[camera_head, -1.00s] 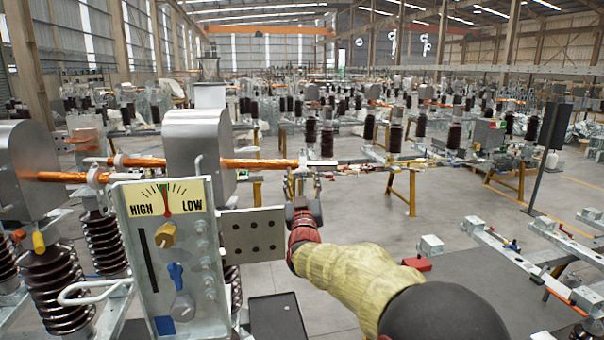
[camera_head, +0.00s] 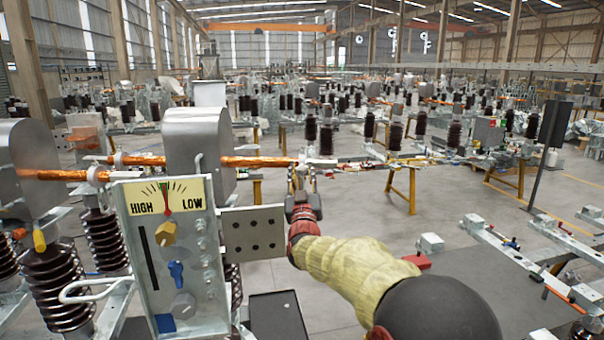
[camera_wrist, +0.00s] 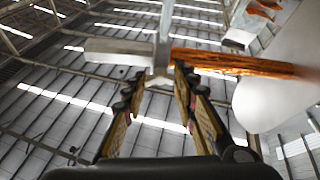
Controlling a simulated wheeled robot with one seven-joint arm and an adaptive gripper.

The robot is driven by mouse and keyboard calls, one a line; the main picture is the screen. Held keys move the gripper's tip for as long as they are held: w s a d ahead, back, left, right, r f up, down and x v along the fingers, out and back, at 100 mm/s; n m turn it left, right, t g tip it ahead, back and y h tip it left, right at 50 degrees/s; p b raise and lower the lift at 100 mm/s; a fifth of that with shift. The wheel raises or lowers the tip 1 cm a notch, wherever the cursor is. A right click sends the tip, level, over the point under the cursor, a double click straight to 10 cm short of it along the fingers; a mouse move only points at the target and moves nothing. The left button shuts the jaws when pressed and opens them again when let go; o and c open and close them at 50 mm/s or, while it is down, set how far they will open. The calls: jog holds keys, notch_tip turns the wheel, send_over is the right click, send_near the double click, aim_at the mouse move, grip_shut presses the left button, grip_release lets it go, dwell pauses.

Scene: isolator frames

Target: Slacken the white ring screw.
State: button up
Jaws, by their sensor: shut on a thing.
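The white ring screw (camera_wrist: 160,76) is a pale fitting at the end of the orange copper bar (camera_head: 262,162). In the head view it is small and partly covered by my fingers. My gripper (camera_head: 302,176) points upward from below, with its fingers at the fitting. In the wrist view my gripper (camera_wrist: 160,82) has its two fingers converging on the lower part of the screw, shut on it. The exact contact is hard to see. A pale flat bar (camera_wrist: 118,52) runs left from the fitting, and the copper bar runs right.
A HIGH/LOW gauge panel (camera_head: 165,250) and a perforated metal plate (camera_head: 253,233) stand close left of my gripper. A grey metal housing (camera_head: 198,150) surrounds part of the bar. Brown insulators (camera_head: 50,285) stand at the left.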

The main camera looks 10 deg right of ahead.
jog(key=shift+c, duration=1.4)
